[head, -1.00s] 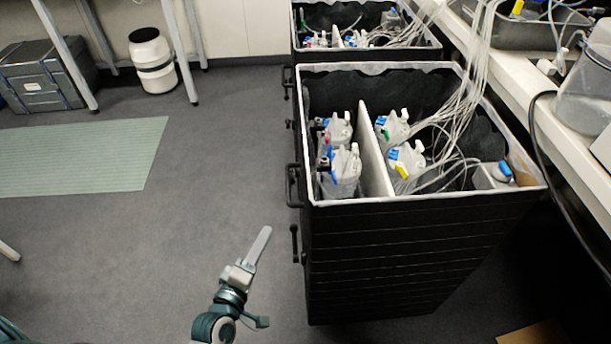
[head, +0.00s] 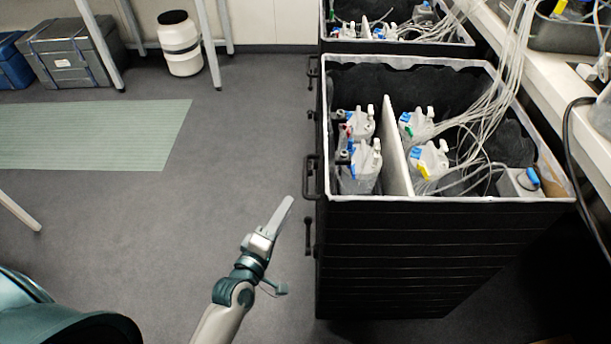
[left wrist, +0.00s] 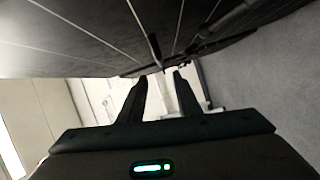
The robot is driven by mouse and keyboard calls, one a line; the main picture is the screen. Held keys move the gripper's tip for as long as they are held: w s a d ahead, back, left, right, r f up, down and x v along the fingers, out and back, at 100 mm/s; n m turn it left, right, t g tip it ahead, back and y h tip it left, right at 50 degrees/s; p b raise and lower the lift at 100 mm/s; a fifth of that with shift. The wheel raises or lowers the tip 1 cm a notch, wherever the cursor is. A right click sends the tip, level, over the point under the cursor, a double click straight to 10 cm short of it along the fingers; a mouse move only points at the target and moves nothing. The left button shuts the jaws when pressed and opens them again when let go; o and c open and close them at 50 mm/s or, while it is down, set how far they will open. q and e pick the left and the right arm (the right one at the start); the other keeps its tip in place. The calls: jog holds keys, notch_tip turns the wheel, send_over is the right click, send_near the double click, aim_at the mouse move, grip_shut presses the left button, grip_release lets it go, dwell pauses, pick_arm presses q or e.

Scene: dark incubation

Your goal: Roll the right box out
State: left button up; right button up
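The near black box (head: 430,255), open at the top with a white rim, stands at the right of the head view. Black handles stick out from its left side: a larger one (head: 308,178) and a smaller one below it (head: 308,237). A second black box (head: 397,50) stands behind it. My left gripper (head: 290,200) is just left of the larger handle, apart from it as far as I can tell. In the left wrist view its two fingertips (left wrist: 160,76) are apart with nothing visible between them, below the dark box wall. My right gripper is not in view.
The near box holds several clear bottles with tubes (head: 500,85) running up toward a white bench (head: 548,90) at the right. A green mat (head: 90,135), a white drum (head: 180,45) and a grey case (head: 70,55) lie left. Grey floor (head: 230,150) left of the boxes is clear.

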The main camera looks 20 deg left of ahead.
aim_at(306, 174)
pick_arm(q)
jog(key=w, duration=0.4)
jog(key=w+d, duration=0.1)
jog(key=w, duration=0.4)
jog(key=w+f+b, duration=0.1)
jog(key=w, duration=0.4)
jog(key=shift+d, duration=0.25)
grip_shut()
